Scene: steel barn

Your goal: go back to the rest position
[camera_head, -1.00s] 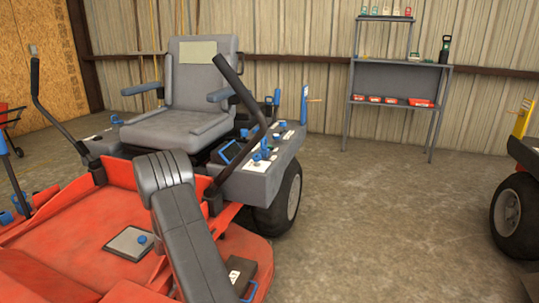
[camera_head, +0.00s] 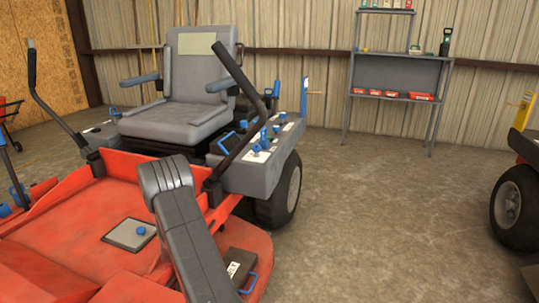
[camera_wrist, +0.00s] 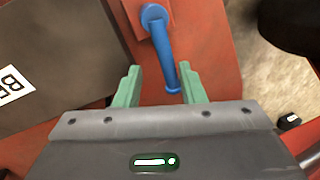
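My gripper (camera_wrist: 160,68) is open, its two green fingers standing well apart. The dark box (camera_wrist: 70,45) has a white label with black letters. In the head view, the same dark box (camera_head: 240,262) sits on the red mower deck at the bottom centre. My grey arm reaches down beside it, and my gripper is not visible there.
The red mower (camera_head: 75,225) has a grey seat (camera_head: 185,110), upright black levers (camera_head: 240,75) and a side control console (camera_head: 260,165). A grey shelf bench (camera_head: 398,73) stands at the back wall. Another vehicle's wheel (camera_head: 512,205) is at right. The concrete floor between is clear.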

